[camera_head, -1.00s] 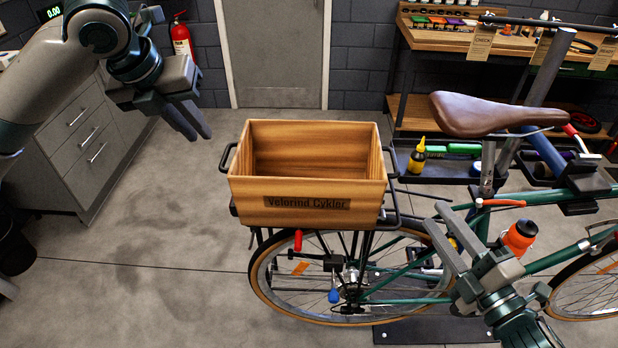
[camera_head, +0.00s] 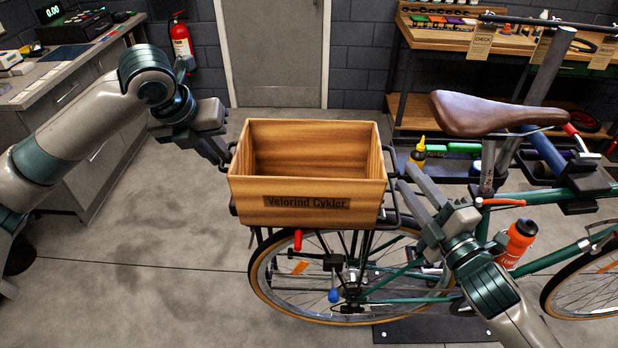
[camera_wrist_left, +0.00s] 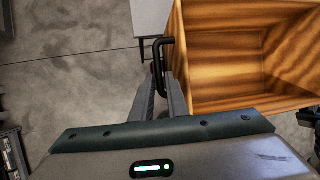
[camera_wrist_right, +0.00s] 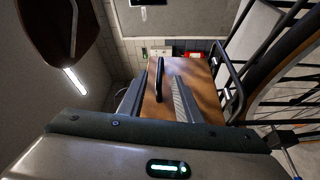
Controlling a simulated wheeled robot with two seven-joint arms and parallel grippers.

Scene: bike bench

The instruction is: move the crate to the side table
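The wooden crate (camera_head: 307,185), labelled "Velorind Cykler", sits upright and empty on the bike's rear rack. It has a dark handle on each side. My left gripper (camera_head: 224,157) is at the left handle; in the left wrist view its fingers (camera_wrist_left: 161,76) are a little apart, with the handle (camera_wrist_left: 166,42) at and between their tips. My right gripper (camera_head: 405,178) is open beside the crate's right side; in the right wrist view the right handle (camera_wrist_right: 159,75) lies between its spread fingers (camera_wrist_right: 158,84). I cannot clearly identify the side table.
The green bike stands under and right of the crate, with its saddle (camera_head: 480,113) and orange bottle (camera_head: 518,240) near my right arm. A drawer counter (camera_head: 60,85) stands at left, a workbench (camera_head: 425,40) at back right. The floor (camera_head: 150,250) left of the bike is clear.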

